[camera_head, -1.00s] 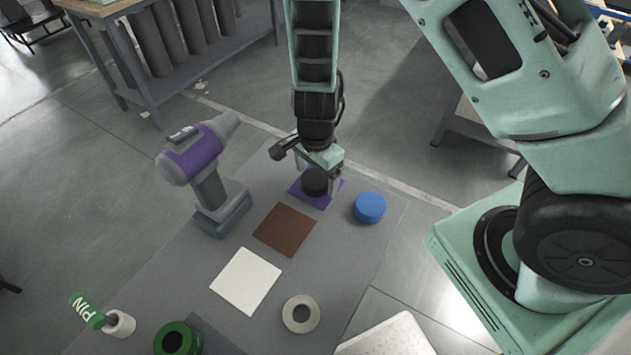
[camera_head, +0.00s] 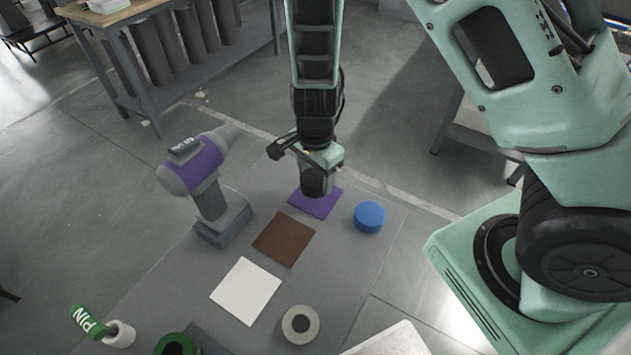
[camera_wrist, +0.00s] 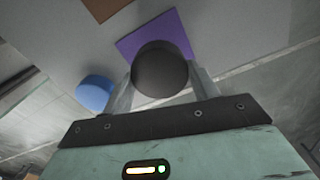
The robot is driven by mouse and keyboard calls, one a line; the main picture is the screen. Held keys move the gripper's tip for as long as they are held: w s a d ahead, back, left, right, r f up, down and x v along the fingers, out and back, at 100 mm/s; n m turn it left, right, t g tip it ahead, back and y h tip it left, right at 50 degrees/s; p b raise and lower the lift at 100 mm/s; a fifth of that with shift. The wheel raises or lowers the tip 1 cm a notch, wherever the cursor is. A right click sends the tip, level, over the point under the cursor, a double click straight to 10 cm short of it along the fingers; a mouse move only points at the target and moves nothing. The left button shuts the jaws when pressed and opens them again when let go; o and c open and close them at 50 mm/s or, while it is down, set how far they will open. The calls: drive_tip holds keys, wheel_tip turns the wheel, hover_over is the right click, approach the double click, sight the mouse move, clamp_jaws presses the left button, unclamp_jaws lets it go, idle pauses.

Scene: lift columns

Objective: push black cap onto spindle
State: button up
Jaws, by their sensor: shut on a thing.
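The black cap (camera_head: 314,184) is a short dark cylinder held in my gripper (camera_head: 318,176). It appears slightly above the purple square (camera_head: 322,205). In the wrist view the cap (camera_wrist: 160,70) sits between the two pale fingers of my gripper (camera_wrist: 162,82), shut on its sides, with the purple square (camera_wrist: 178,30) behind it. No part is clearly marked as the spindle. A green piece lettered PIN (camera_head: 87,320) leans at a white ring (camera_head: 119,334) at lower left; I cannot tell whether it is the spindle.
A blue round cap (camera_head: 369,217) stands right of the purple square. A brown square (camera_head: 284,239), a white square (camera_head: 245,291), a grey ring (camera_head: 300,324) and a green ring (camera_head: 176,345) lie nearer. A purple-grey drill (camera_head: 206,185) stands left. A workbench (camera_head: 150,22) is behind.

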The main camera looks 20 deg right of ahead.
sight(315, 178)
wheel_tip(315, 178, up, 7)
drive_tip(key=shift+p, duration=0.75)
drive_tip(key=shift+r+p, duration=0.8)
drive_tip(key=shift+f, duration=0.1)
